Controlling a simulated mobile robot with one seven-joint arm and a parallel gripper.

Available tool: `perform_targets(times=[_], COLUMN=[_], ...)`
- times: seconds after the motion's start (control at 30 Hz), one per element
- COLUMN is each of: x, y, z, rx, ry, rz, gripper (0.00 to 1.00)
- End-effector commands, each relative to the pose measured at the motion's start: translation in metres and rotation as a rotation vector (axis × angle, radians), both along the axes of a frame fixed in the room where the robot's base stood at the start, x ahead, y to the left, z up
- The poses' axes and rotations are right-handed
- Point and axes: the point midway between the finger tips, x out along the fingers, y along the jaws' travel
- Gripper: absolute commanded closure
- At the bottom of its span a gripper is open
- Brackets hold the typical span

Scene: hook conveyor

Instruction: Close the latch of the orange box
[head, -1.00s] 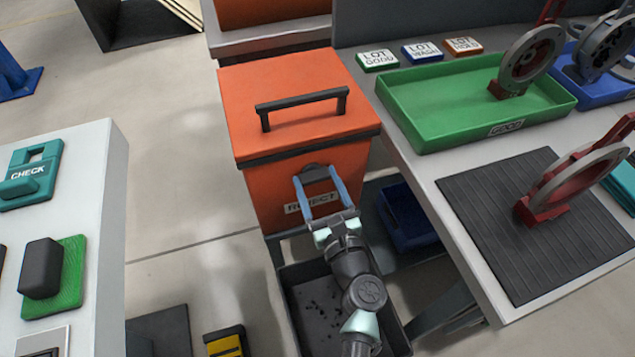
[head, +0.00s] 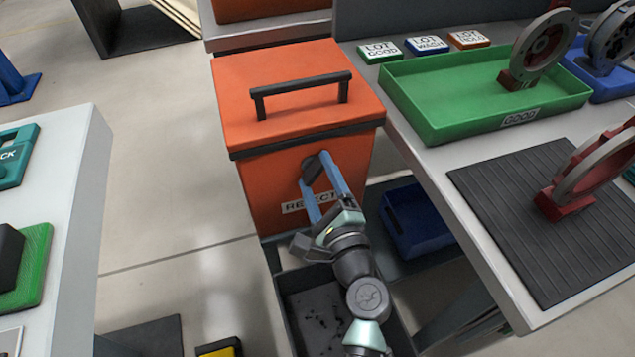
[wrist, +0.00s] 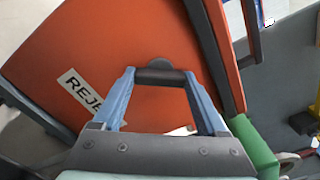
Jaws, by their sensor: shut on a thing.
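The orange box (head: 275,80) has a closed lid with a black handle (head: 302,88) and a "REJECT" label on its front. Its dark latch (head: 310,168), a short bar on a round plate, sits on the front face just below the lid's black rim. My gripper (head: 315,169) has its two blue fingers on either side of the latch bar and is rolled to a slant. In the wrist view the latch bar (wrist: 160,76) lies between the fingertips of my gripper (wrist: 160,78), touching both. Part of the label is hidden behind a finger.
A table on the right holds a green tray (head: 430,125), a ribbed dark mat (head: 510,240) and red-grey parts. A dark open bin (head: 295,300) lies below my arm, with a blue bin (head: 405,225) beside it. A white table (head: 75,215) stands on the left.

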Motion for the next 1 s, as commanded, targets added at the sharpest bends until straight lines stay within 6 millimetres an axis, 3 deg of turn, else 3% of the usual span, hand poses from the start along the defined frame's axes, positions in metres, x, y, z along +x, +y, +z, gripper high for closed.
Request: perform_targets(times=[0.5,1.0], x=[-0.0002,-0.0003], y=[0.0001,0.0004], z=[-0.0029,-0.0011], rx=[-0.419,-0.583], ry=[-0.137,-0.188], rz=[0.001,0.002], gripper=[0.81,0.81])
